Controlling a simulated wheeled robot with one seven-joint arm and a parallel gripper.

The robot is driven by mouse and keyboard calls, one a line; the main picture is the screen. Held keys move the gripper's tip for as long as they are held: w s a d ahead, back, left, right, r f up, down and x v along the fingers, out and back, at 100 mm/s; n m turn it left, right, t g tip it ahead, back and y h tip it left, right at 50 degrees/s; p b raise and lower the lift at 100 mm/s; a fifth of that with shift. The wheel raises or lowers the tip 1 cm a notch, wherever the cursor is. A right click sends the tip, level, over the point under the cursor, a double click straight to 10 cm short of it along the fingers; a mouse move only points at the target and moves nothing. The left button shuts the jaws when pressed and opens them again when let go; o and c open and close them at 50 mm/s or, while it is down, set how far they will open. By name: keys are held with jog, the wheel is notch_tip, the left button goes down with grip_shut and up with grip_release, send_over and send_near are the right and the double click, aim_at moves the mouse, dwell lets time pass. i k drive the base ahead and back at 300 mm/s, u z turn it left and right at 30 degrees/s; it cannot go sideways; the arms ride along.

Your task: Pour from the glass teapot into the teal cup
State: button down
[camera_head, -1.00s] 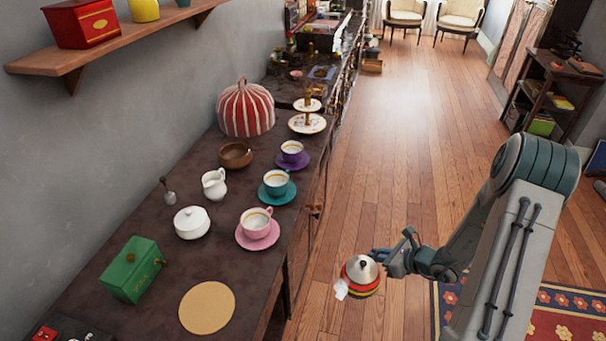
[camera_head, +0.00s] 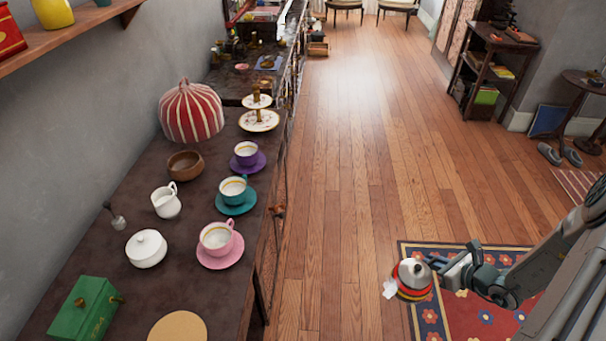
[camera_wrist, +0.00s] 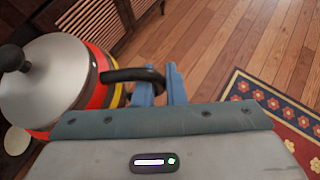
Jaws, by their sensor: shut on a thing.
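My gripper (camera_head: 437,264) is shut on the black handle of a teapot (camera_head: 412,290) and holds it up, roughly upright, out over the floor to the right of the counter. The teapot has a silver lid with a dark knob and a body banded in red, yellow and black; I see no clear glass on it. Its white spout (camera_head: 389,288) points left. In the wrist view the teapot (camera_wrist: 92,92) is at the left, with the gripper's blue fingers (camera_wrist: 165,85) at its handle. The teal cup (camera_head: 233,189) stands upright on its teal saucer (camera_head: 240,209) near the counter's right edge, well apart from the teapot.
A pink cup (camera_head: 216,238) stands in front of the teal one and a purple cup (camera_head: 246,153) behind it. A white creamer (camera_head: 166,202), white sugar bowl (camera_head: 146,249) and wooden bowl (camera_head: 185,165) stand to the left. Clear floor lies between counter and teapot.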

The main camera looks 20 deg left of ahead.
aim_at(234, 191)
jog(key=z, duration=0.25)
jog(key=i, duration=2.4)
jog(key=u, duration=3.4)
